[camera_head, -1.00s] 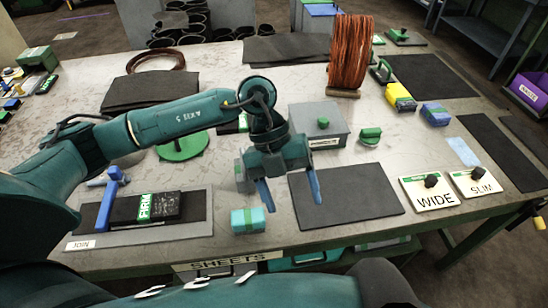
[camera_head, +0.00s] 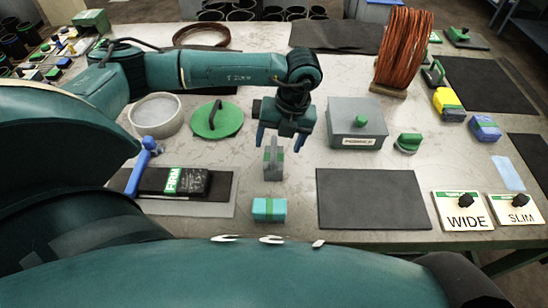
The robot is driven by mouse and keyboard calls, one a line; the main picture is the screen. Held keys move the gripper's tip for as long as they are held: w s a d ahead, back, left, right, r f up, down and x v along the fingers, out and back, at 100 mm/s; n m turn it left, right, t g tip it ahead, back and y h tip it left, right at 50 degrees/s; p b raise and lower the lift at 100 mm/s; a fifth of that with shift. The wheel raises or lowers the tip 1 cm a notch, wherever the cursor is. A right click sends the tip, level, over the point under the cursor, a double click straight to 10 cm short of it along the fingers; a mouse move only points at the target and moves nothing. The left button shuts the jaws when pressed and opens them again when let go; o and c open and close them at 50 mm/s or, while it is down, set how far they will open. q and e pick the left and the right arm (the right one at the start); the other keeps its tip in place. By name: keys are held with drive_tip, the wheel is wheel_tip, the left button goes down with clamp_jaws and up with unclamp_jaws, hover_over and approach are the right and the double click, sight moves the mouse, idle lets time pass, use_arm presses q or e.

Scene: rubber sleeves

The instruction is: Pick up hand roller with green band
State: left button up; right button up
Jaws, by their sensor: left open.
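A small upright grey tool (camera_head: 274,160) with a greenish part stands on the table near the middle; it may be the hand roller with the green band, but its shape is too small to be sure. My left gripper (camera_head: 279,142) is open and empty, its blue fingers pointing down at the top of this tool. I cannot tell whether they touch it. A blue-handled tool (camera_head: 143,166), roller-like, lies at the left beside a black block marked FIRM (camera_head: 186,181); no green band shows on it. My right gripper is out of view.
A teal block with a green band (camera_head: 269,209) sits in front of the grey tool. A grey lidded box (camera_head: 357,124) stands right of the gripper, a green round lid (camera_head: 217,120) left. A dark mat (camera_head: 372,199) lies bare at front right.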

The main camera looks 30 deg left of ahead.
use_arm(q)
drive_tip(key=f, duration=0.3)
drive_tip(key=f+p, duration=0.1)
drive_tip(key=shift+s+a+f, duration=0.15)
drive_tip(key=shift+a+f, duration=0.2)
drive_tip(key=shift+f, duration=0.05)
drive_tip(key=c, duration=1.3)
drive_tip(key=shift+o, duration=0.2)
drive_tip(key=shift+r, duration=0.1)
wheel_tip(320, 180, up, 10)
drive_tip(key=shift+b, duration=0.65)
